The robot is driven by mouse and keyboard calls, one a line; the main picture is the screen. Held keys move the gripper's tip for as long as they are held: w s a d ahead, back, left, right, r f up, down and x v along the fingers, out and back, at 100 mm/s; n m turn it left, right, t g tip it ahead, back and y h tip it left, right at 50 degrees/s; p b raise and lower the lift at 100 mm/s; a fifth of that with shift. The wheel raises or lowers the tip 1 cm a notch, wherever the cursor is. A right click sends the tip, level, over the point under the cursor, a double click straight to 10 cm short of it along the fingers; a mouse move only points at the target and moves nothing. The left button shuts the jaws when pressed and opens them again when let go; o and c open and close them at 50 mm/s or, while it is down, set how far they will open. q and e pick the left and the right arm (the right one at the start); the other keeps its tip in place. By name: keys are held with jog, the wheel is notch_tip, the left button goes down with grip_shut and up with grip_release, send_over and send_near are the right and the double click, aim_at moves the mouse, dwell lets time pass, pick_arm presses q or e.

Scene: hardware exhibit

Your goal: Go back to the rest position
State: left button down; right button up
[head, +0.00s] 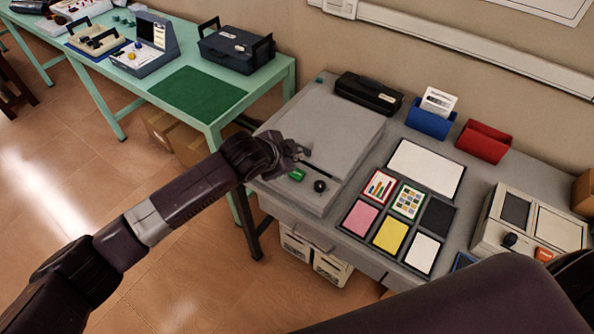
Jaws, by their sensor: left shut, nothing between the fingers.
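My left gripper (301,153) is shut and empty. Its arm reaches in from the left, and the gripper hovers over the left part of the large grey flat device (335,125) on the grey table. I cannot tell whether it touches the device. A green button (297,175) and a black knob (320,186) sit just below the gripper on the device's front part. A dark arm link of mine crosses the lower right, but my right gripper's fingers do not show.
Several coloured cards (390,234) lie right of the device. A blue holder (431,119), a red holder (483,141) and a black case (368,94) stand behind. A control box (515,212) is at right. A green table (275,78) adjoins at left. Floor (60,180) is open at left.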

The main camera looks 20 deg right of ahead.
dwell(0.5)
pick_arm(q)
jog(key=shift+n+g+h, duration=0.3)
jog(key=shift+n+g, duration=0.1)
jog(key=shift+n, duration=0.5)
jog(key=s, duration=0.2)
jog(key=s+f, duration=0.1)
jog(key=s, duration=0.2)
jog(key=shift+s+f, duration=0.15)
jog(key=s+a+f+n+g+y, duration=0.1)
jog(key=s+a+f+n+y, duration=0.3)
jog(key=s+a, duration=0.7)
jog(key=s+a+f+n+y, duration=0.1)
jog(key=s+a+n, duration=0.5)
jog(key=a, duration=0.8)
jog(key=s+a+f+n+g+y, duration=0.1)
jog(key=s+a+f+n+y, duration=0.3)
jog(key=s+a, duration=0.7)
notch_tip(320, 180, down, 28)
jog(key=a+g+h+b, duration=0.1)
jog(key=h+b, duration=0.1)
jog(key=s+a+f+g, duration=0.1)
jog(key=s+a+f, duration=0.2)
jog(key=s+f, duration=1.3)
jog(key=shift+s+g+b, duration=0.3)
jog(key=shift+s+b, duration=0.05)
jog(key=shift+b, duration=0.1)
